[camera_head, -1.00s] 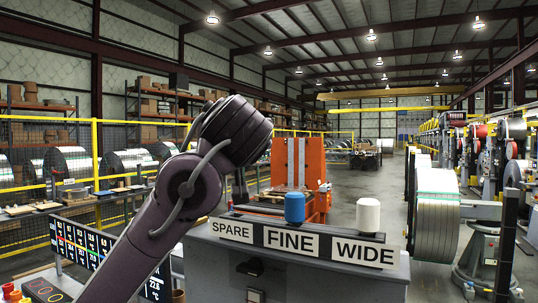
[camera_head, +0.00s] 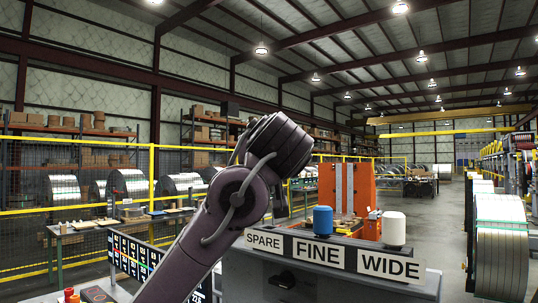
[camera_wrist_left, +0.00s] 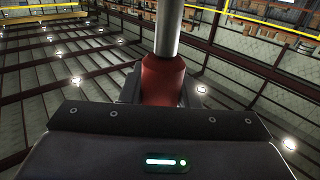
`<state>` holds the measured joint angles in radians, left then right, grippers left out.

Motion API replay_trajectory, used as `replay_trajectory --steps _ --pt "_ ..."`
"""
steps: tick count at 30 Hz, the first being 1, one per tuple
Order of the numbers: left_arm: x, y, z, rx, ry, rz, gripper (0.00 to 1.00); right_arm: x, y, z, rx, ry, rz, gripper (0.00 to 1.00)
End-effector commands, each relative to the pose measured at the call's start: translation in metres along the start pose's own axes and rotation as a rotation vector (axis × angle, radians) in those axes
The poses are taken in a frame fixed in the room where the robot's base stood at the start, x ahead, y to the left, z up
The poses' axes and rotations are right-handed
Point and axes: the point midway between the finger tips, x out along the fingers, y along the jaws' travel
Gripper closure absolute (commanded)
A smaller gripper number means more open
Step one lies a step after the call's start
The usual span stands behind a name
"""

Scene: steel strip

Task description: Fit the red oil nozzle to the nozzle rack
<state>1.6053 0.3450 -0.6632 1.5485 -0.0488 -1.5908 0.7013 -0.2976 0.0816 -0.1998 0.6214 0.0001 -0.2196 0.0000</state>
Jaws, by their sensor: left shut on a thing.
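The nozzle rack (camera_head: 385,281) is a grey cabinet top with a sign strip reading SPARE, FINE and WIDE. A blue nozzle (camera_head: 323,220) stands behind FINE and a white nozzle (camera_head: 394,229) behind WIDE. No nozzle shows behind SPARE. My left arm reaches up in front of the rack's left end. Its gripper is mostly hidden behind the wrist in the head view. In the left wrist view my left gripper (camera_wrist_left: 162,92) is shut on the red oil nozzle (camera_wrist_left: 162,78), which has a grey cylindrical stem pointing away. My right gripper is not in view.
An orange machine (camera_head: 347,192) stands behind the rack. A yellow fence (camera_head: 152,175) runs behind. Steel coils (camera_head: 500,250) stand at the right, with open floor (camera_head: 428,210) between them and the machine.

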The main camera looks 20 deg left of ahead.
Motion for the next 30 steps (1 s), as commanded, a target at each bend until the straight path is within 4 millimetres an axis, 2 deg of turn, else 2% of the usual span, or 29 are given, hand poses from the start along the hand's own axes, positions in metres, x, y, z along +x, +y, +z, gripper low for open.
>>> replay_trajectory --steps 1,13,24,30 --pt "0.0 0.0 0.009 0.0 0.0 -0.001 0.94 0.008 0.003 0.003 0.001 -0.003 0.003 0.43" --pt "0.0 0.0 0.046 0.002 0.0 0.0 0.94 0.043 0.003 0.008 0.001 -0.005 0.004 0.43" --pt "0.0 0.0 0.05 0.002 0.0 0.0 0.94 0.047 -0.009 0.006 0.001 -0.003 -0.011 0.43" --pt "0.0 0.0 0.05 0.001 0.0 0.0 0.94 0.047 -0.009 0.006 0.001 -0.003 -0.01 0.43"
